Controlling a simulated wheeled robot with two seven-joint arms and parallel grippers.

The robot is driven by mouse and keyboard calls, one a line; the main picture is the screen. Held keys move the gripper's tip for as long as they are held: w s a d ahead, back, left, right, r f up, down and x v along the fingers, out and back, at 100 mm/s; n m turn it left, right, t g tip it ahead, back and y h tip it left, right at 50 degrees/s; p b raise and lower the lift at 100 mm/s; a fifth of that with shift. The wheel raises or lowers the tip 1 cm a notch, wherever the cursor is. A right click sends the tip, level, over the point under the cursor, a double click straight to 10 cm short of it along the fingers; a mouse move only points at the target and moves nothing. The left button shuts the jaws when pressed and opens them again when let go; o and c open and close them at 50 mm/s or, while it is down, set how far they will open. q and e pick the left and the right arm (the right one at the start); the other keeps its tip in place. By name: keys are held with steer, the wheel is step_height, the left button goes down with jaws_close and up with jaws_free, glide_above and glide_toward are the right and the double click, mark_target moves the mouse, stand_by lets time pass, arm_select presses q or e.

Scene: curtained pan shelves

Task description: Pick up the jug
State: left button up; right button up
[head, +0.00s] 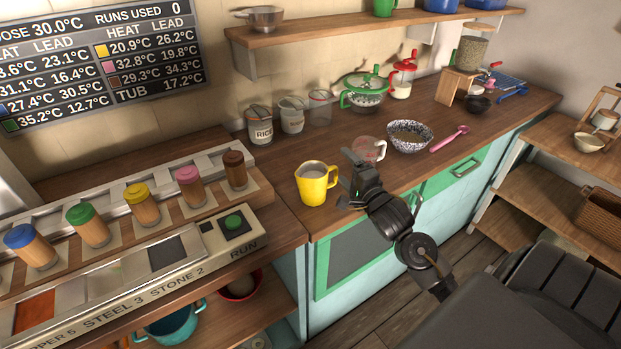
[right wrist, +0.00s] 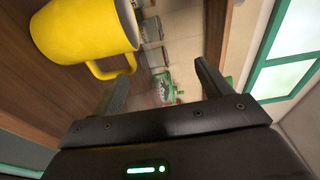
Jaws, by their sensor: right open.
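A yellow jug (head: 313,186) stands upright on the wooden counter near its front left corner, its handle toward the right. My right gripper (head: 349,178) is just right of the jug, open and empty. In the right wrist view the yellow jug (right wrist: 82,32) is at the upper left, with its handle (right wrist: 118,68) near the left finger. The jug is outside the space between the two fingers (right wrist: 162,80). My left gripper is not in view.
A speckled bowl (head: 410,136) and pink spoon (head: 449,139) are further right. Canisters (head: 260,125) line the wall. A panel with coloured-lidded jars (head: 141,204) is at the left. The counter's front edge is close.

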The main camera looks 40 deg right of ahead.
mark_target(329, 184)
steer(key=f, duration=0.5)
steer(key=shift+a+f, duration=0.25)
steer(key=shift+a, duration=0.15)
steer(key=shift+w+d+f+p, duration=0.1)
steer(key=shift+w+f+p, duration=0.15)
steer(key=shift+f, duration=0.3)
steer(key=shift+w+d+f+p, duration=0.1)
steer(key=shift+w+f, duration=0.25)
steer(key=shift+f, duration=0.2)
steer(key=shift+w+f, duration=0.1)
steer(key=shift+w, duration=0.15)
steer(key=shift+w+d, duration=0.1)
steer(key=shift+w, duration=0.35)
steer(key=w, duration=0.1)
steer(key=w+p, duration=0.1)
steer(key=w, duration=0.3)
steer(key=shift+d, duration=0.35)
steer(key=shift+s, duration=0.15)
steer(key=shift+c, duration=0.7)
steer(key=c, duration=0.9)
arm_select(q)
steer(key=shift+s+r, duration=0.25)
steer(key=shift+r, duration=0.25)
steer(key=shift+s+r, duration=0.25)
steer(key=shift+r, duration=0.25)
arm_select(e)
steer(key=shift+c, duration=0.8)
